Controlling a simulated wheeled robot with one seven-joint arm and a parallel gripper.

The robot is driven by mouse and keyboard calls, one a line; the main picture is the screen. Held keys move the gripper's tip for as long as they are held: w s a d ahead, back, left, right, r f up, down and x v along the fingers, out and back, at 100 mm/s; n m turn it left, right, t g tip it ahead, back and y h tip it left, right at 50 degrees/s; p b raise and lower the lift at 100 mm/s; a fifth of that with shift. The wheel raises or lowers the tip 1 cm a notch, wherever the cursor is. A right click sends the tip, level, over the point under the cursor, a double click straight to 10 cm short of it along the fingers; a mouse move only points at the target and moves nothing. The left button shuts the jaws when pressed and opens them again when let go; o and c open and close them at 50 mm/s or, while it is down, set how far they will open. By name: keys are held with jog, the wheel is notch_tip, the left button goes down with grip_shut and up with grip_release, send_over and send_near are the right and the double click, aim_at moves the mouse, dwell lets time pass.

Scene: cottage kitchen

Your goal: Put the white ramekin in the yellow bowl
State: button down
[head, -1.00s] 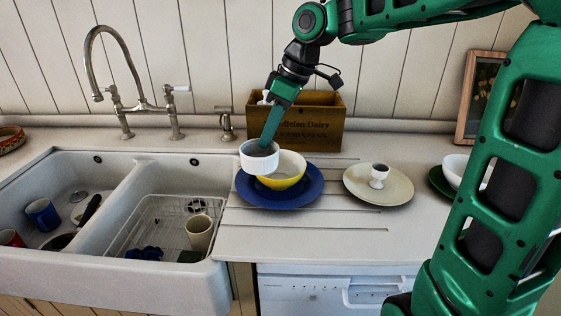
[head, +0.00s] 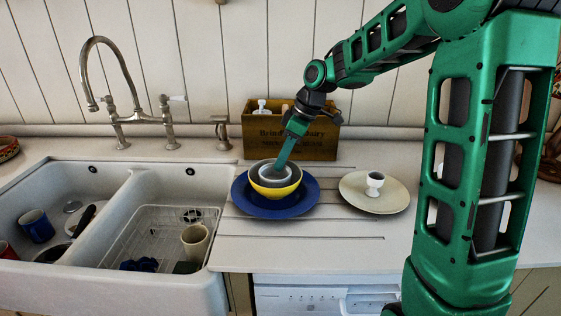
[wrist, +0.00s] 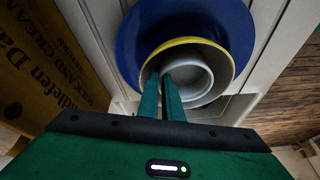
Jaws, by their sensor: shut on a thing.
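The white ramekin (head: 274,177) is inside the yellow bowl (head: 275,190), low within its rim. The bowl stands on a blue plate (head: 305,200) on the drainer. My gripper (head: 281,168) reaches down into the bowl and is shut on the ramekin's wall. In the wrist view the fingers of my gripper (wrist: 163,82) pinch the near left side of the ramekin (wrist: 203,72), inside the yellow rim of the bowl (wrist: 232,62). Whether the ramekin touches the bowl's bottom is hidden.
A cream plate (head: 350,200) with a white egg cup (head: 375,181) stands to the right. A wooden crate (head: 320,145) stands behind the bowl. The double sink (head: 120,210) is on the left, with a wire rack and a beige cup (head: 196,242).

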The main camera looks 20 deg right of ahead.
jog(key=shift+f, duration=0.35)
jog(key=c, duration=2.2)
grip_release()
jog(key=shift+r, duration=0.15)
jog(key=v, duration=1.2)
jog(key=shift+s+r, duration=0.1)
jog(key=shift+r, duration=0.1)
jog(key=s+d+f+m+h, duration=0.1)
jog(key=s+d+f+m, duration=0.2)
jog(key=s, duration=0.8)
jog(key=s+d+f+m+g+h, duration=0.1)
jog(key=s+d+f+m, duration=0.3)
jog(key=s, duration=0.7)
jog(key=s+d+f+m+g+h, duration=0.1)
jog(key=s+d+f+m, duration=0.2)
jog(key=s+f+m, duration=0.4)
jog(key=shift+s+d+m+h, duration=0.15)
jog(key=shift+s+m+h, duration=0.25)
jog(key=shift+s+m, duration=1.4)
jog(key=shift+s+r+n, duration=0.1)
jog(key=shift+s+n, duration=0.2)
